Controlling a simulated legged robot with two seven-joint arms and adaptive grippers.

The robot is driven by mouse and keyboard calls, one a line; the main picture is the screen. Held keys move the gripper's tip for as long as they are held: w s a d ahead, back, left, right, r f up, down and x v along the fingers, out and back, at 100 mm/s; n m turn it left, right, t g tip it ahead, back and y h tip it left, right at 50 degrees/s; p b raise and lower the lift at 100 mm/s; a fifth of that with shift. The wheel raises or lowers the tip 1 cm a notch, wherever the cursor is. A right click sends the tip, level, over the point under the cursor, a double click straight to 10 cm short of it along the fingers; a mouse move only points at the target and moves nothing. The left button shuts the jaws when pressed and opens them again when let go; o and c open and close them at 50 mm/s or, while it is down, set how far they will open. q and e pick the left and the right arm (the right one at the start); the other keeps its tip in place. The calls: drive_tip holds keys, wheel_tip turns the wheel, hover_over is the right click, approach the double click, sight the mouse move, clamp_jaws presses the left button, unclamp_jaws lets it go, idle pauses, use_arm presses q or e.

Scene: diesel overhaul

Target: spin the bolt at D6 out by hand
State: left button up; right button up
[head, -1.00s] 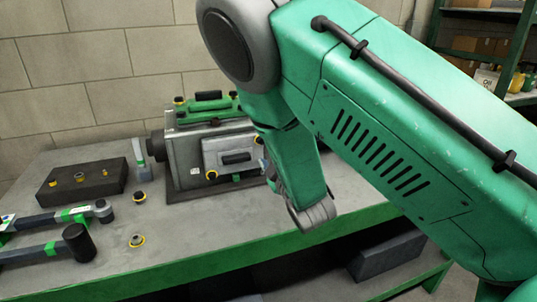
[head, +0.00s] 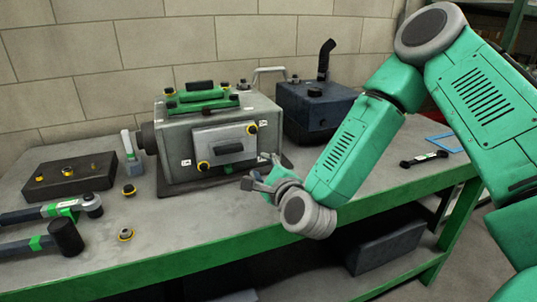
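The grey engine block (head: 175,143) stands on the bench with a cover plate (head: 222,142) on its front. Yellow-ringed bolts show at the plate's upper right (head: 251,128) and lower left (head: 203,166). Small white tags sit on the block, but I cannot read them, so I cannot tell which bolt is D6. My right gripper (head: 262,176) is in front of the block's lower right corner, its fingers apart. It hides that corner of the front, and I see nothing held between the fingers. My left gripper is not in view.
Two loose yellow-ringed parts (head: 129,190) (head: 125,234) lie on the bench (head: 190,235). A dark blue tank (head: 318,108) stands behind right.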

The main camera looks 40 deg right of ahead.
sight(254, 132)
drive_tip(key=w+d+r+m, duration=0.1)
drive_tip(key=w+m, duration=0.1)
drive_tip(key=m, duration=0.1)
drive_tip(key=w+d+r+m, duration=0.1)
drive_tip(key=w+m, duration=0.1)
drive_tip(key=m, duration=0.1)
drive_tip(key=w+d+r+m+t+h, duration=0.1)
drive_tip(key=w+r+m, duration=0.1)
drive_tip(key=m, duration=0.1)
drive_tip(key=shift+w+d, duration=0.25)
drive_tip(key=shift+d, duration=0.05)
drive_tip(key=shift+w+d+b, duration=0.15)
drive_tip(key=shift+w+b, duration=0.4)
drive_tip(key=shift+w, duration=0.15)
drive_tip(key=shift+w+d, duration=0.1)
drive_tip(key=shift+w, duration=0.4)
